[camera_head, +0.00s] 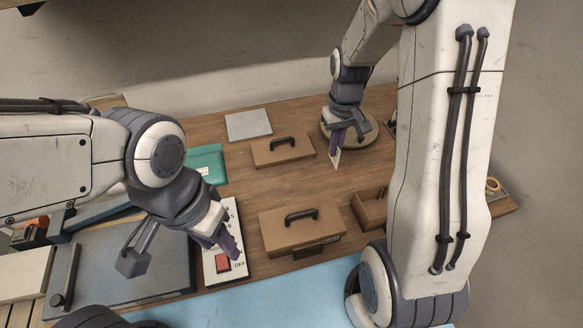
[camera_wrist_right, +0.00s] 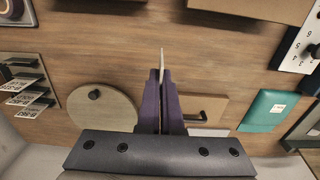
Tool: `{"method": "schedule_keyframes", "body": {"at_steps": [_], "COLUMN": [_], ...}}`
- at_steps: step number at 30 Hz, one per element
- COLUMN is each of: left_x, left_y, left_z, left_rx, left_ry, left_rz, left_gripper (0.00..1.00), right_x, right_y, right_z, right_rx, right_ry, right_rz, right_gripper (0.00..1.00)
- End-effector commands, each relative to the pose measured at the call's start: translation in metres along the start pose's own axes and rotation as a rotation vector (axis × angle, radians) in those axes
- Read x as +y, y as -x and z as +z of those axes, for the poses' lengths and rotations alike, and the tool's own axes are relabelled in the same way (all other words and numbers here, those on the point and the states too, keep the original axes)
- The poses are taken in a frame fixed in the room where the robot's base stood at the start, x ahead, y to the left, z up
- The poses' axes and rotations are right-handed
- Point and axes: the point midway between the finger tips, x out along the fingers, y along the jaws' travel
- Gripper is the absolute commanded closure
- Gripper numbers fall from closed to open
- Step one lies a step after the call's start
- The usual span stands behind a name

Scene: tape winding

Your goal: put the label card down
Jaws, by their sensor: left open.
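The label card (camera_head: 336,159) is a small pale piece, tilted and pointing down from my right gripper (camera_head: 345,138) in the head view. In the right wrist view the card (camera_wrist_right: 161,58) shows edge-on as a thin strip between the purple fingers of my right gripper (camera_wrist_right: 160,78), which are shut on it. The card is over the wooden table (camera_head: 240,190); whether its tip touches the wood I cannot tell. My left gripper (camera_head: 226,240) is open and empty, over the white switch panel (camera_head: 230,215).
A round disc (camera_wrist_right: 100,105) with a dark knob is beside my right gripper. Two brown handled boxes (camera_head: 283,152) (camera_head: 290,240), a teal box (camera_head: 206,162) and a grey pad (camera_head: 248,125) stand around. A card rack (camera_wrist_right: 28,88) is at the wrist view's left.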

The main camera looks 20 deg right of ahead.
Motion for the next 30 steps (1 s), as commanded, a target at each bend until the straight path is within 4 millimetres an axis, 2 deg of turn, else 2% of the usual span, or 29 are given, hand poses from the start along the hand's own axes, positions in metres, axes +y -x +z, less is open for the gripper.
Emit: {"method": "schedule_keyframes", "body": {"at_steps": [1, 6, 12, 17, 24, 30], "left_x": [0.001, 0.001, 0.002, 0.002, 0.003, 0.003], "left_y": [0.006, 0.016, 0.024, 0.026, 0.037, 0.036], "left_z": [0.000, -0.001, -0.002, -0.002, -0.002, -0.002], "left_rx": [0.000, 0.001, 0.001, 0.001, 0.001, 0.000], "left_ry": [0.000, 0.001, 0.001, 0.002, 0.002, 0.002], "left_rz": [0.000, 0.000, 0.000, 0.000, 0.000, 0.000], "left_gripper": [0.50, 0.50, 0.50, 0.50, 0.50, 0.50], "right_x": [-0.013, -0.050, -0.079, -0.086, -0.085, -0.085], "right_y": [-0.005, -0.028, -0.049, -0.057, -0.089, -0.095], "right_z": [-0.004, -0.018, -0.031, -0.033, -0.033, -0.033], "right_rx": [-0.007, -0.006, -0.003, -0.003, -0.004, 0.000], "right_ry": [0.008, 0.007, 0.000, -0.004, -0.006, -0.006], "right_rz": [-0.001, 0.000, 0.000, 0.000, 0.000, 0.000], "right_gripper": [1.00, 1.00, 1.00, 1.00, 1.00, 1.00]}}
